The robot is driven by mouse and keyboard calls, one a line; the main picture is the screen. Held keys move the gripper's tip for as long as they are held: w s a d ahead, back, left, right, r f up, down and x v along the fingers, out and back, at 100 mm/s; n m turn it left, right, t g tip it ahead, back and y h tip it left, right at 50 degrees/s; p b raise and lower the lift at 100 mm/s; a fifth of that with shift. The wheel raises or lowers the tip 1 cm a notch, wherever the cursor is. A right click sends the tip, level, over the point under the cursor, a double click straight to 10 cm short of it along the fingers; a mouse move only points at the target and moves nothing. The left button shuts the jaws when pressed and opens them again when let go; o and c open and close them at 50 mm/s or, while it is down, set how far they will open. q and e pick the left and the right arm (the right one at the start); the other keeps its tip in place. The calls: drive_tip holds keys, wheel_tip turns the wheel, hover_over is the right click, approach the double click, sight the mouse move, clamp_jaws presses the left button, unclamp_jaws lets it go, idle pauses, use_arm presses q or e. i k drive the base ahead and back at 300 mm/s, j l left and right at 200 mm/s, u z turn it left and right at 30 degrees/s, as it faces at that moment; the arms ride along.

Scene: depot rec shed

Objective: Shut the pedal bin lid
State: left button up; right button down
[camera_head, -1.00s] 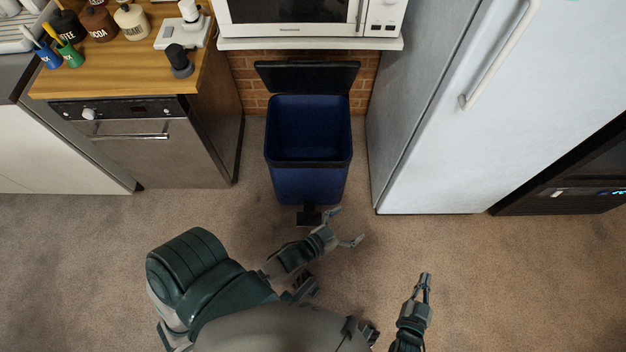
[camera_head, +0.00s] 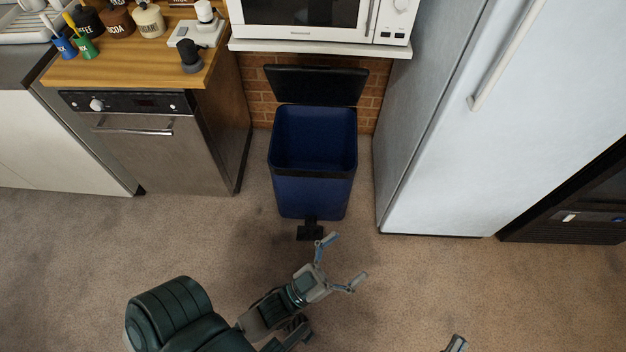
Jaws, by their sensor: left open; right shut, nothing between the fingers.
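The blue pedal bin (camera_head: 313,195) stands on the carpet against the brick wall, and its inside looks empty. Its black lid (camera_head: 316,84) is up, leaning back toward the wall. The black pedal (camera_head: 310,231) sticks out at the bin's front foot. My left gripper (camera_head: 343,263) is open and empty, in front of the bin and just to the right of the pedal in the picture. My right gripper (camera_head: 456,343) is shut and empty, and only its tip shows at the bottom edge.
A wooden counter (camera_head: 130,65) with jars and an oven (camera_head: 150,150) stand left of the bin. A white fridge (camera_head: 450,130) stands to the right. A shelf with a microwave (camera_head: 300,15) overhangs behind the lid. The carpet (camera_head: 200,240) in front is clear.

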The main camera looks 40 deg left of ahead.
sight(288, 83)
drive_tip(key=u, duration=1.3)
